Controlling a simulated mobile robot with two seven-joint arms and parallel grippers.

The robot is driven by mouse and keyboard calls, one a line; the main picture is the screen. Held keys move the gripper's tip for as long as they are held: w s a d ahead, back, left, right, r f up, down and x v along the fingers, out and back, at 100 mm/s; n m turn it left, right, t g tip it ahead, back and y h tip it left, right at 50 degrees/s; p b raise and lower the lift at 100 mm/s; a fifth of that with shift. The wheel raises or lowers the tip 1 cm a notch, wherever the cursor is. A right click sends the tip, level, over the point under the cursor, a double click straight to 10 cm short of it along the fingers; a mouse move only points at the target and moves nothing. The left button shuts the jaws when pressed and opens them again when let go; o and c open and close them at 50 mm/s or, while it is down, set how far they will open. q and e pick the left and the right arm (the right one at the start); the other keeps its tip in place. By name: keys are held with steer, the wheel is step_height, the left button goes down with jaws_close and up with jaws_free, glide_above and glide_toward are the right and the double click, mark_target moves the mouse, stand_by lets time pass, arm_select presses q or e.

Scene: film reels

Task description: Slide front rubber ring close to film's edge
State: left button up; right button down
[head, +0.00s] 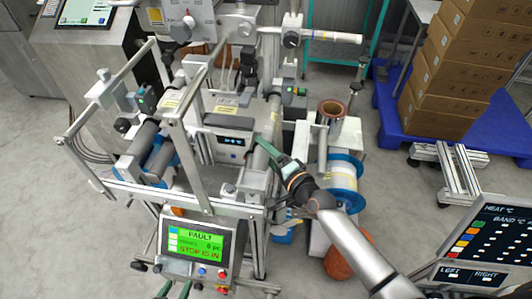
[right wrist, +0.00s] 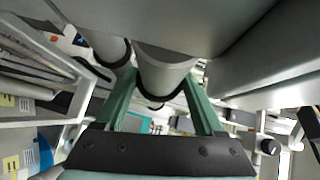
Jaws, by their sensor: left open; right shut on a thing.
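In the right wrist view, a grey roller (right wrist: 162,70) carries a black rubber ring (right wrist: 165,101) near its end. My right gripper (right wrist: 163,90) has one green finger on each side of this roller and is shut on the ring. In the head view, this gripper (head: 278,156) reaches the right side of the machine; the ring is too small to make out there. A second black ring (right wrist: 120,63) shows on another roller to the left. I cannot tell where the film's edge lies. My left gripper (head: 176,289) is open and empty at the bottom edge, below the panel.
A blue-flanged spool (head: 343,178) and a film roll (head: 331,109) stand to the right of the machine. Cardboard boxes (head: 465,70) are stacked on a blue pallet (head: 389,125). A control panel (head: 490,240) fills the lower right.

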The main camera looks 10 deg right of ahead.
steer(key=w, duration=0.1)
steer(key=w+d+b, duration=0.1)
steer(key=shift+w+d, duration=0.1)
steer(key=shift+w, duration=0.25)
jaws_free()
steer(key=shift+s, duration=0.1)
steer(key=v, duration=1.2)
steer(key=shift+s+p, duration=0.2)
steer(key=shift+p, duration=0.15)
